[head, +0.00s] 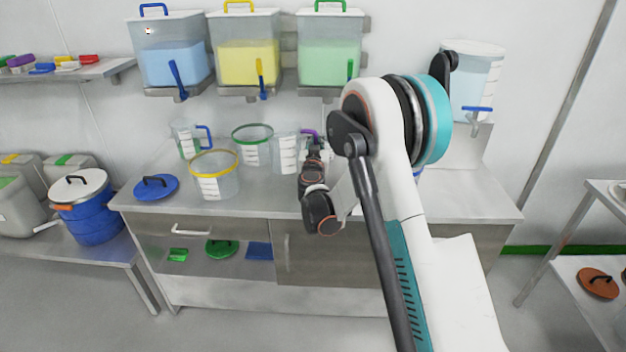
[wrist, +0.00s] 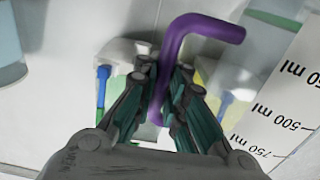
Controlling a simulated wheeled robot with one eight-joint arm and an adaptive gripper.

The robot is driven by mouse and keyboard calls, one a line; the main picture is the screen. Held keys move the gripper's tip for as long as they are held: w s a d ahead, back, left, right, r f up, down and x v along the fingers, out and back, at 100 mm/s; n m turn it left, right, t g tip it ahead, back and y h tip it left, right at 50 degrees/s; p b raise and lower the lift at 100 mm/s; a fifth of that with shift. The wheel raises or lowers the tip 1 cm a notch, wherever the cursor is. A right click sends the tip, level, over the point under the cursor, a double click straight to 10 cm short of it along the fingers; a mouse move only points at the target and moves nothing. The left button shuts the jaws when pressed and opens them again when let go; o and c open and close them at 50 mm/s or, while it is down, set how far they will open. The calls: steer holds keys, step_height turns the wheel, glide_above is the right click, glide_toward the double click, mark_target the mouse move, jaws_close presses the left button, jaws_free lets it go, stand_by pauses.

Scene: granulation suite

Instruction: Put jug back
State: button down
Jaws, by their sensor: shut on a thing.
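A clear jug (head: 286,152) with white scale marks and a purple handle (head: 309,132) is at the counter, right of the green-rimmed tub. My gripper (head: 313,146) is at its handle side, partly hidden by my arm. In the wrist view the fingers (wrist: 160,100) are shut around the purple handle (wrist: 205,27). The jug's marked wall (wrist: 288,105) fills the right side there. I cannot tell whether the jug's base touches the counter. A second clear jug (head: 186,142) with a blue handle stands farther left.
The steel counter (head: 460,200) also holds a yellow-rimmed tub (head: 215,178), a green-rimmed tub (head: 253,146) and a blue lid (head: 156,187). Blue, yellow and green liquid dispensers (head: 248,55) hang above. Another dispenser (head: 472,80) is at right. The counter's right end is bare.

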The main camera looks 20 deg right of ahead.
step_height(320, 180, down, 12)
steer(key=b, duration=0.3)
steer(key=shift+r+b, duration=0.2)
steer(key=shift+b, duration=0.15)
steer(key=shift+f, duration=0.1)
steer(key=c, duration=1.7)
jaws_free()
steer(key=shift+o, duration=0.2)
